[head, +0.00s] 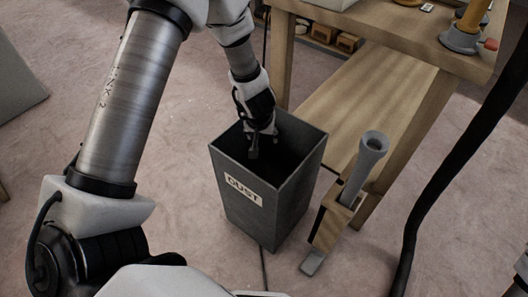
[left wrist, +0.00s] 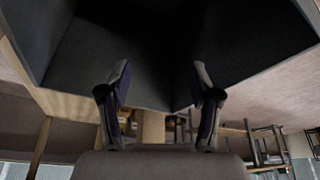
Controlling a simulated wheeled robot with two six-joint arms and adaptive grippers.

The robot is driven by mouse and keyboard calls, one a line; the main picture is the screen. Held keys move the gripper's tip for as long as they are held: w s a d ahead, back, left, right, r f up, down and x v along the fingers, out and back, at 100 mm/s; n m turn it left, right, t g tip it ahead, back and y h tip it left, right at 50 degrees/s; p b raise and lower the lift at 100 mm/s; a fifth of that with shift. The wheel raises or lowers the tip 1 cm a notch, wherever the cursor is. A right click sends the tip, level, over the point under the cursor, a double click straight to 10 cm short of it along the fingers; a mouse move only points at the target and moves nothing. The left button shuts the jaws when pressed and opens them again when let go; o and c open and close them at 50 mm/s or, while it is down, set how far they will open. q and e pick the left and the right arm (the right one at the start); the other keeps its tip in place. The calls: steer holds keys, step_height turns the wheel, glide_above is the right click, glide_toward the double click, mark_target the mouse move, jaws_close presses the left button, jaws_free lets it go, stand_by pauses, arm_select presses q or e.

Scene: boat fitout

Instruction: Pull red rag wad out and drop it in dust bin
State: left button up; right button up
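The dust bin (head: 258,205) is a tall, dark grey, square box with a white "DUST" label, standing on the floor. My left gripper (head: 262,148) points down into its open top, close to the far side. In the left wrist view the two fingers of the left gripper (left wrist: 160,80) stand apart with nothing between them, and dark walls of the dust bin (left wrist: 105,60) show beyond. The inside of the bin is in deep shadow, and its bottom cannot be made out. I see no red rag wad in either view. My right gripper is not in view.
A wooden workbench (head: 390,32) with a lower shelf (head: 360,95) stands right behind the bin. A grey tube with a flared end (head: 372,150) sits in a wooden holder beside the bin. A thick black hose (head: 440,185) runs at the right.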

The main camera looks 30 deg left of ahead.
arm_select(q)
steer(key=v, duration=1.2)
